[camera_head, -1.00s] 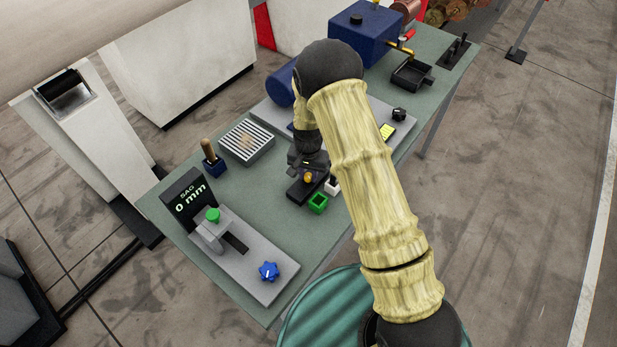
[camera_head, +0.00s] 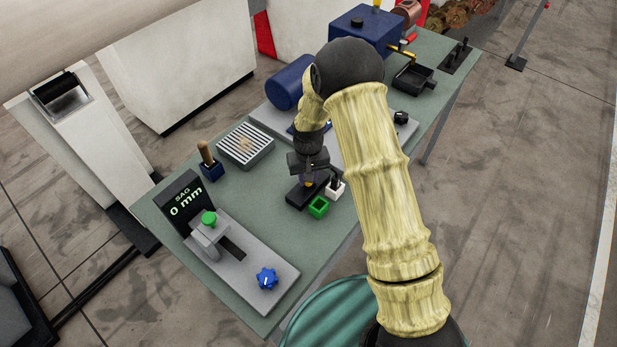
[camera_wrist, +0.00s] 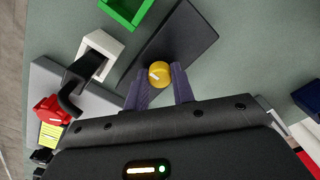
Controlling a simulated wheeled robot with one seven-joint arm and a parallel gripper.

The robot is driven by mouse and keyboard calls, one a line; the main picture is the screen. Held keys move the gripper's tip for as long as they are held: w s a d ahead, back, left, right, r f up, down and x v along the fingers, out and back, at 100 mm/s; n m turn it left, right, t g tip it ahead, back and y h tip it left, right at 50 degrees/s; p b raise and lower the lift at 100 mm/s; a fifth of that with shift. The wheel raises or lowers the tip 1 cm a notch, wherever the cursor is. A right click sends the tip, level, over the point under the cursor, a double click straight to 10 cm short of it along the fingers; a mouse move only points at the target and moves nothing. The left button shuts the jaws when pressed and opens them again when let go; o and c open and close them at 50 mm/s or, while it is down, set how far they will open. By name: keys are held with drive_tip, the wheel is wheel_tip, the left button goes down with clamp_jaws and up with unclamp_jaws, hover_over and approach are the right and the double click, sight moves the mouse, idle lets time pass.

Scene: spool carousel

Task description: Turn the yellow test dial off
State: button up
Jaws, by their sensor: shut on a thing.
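The yellow test dial (camera_wrist: 158,74) is a small round knob with a pale mark on its top, in the wrist view. It sits at the end of a dark flat base (camera_wrist: 192,38). My gripper (camera_wrist: 160,80) is down at the dial, with one finger on each side, shut on it. In the head view my gripper (camera_head: 308,168) is over the black base (camera_head: 297,196), and only a bit of the yellow dial (camera_head: 308,184) shows below it. The wrist view does not show clearly what the mark points to.
Close by stand a green open box (camera_head: 318,208) and a white block (camera_head: 336,190) with a black hooked part. A blue knob (camera_head: 267,279) and the SAG display (camera_head: 183,202) are at the near left. A slatted grey block (camera_head: 245,146) lies behind. Bare bench shows between them.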

drive_tip(key=o, duration=1)
wheel_tip(320, 180, up, 17)
drive_tip(key=b, duration=0.3)
drive_tip(key=shift+r+b, duration=0.2)
drive_tip(key=shift+b, duration=0.2)
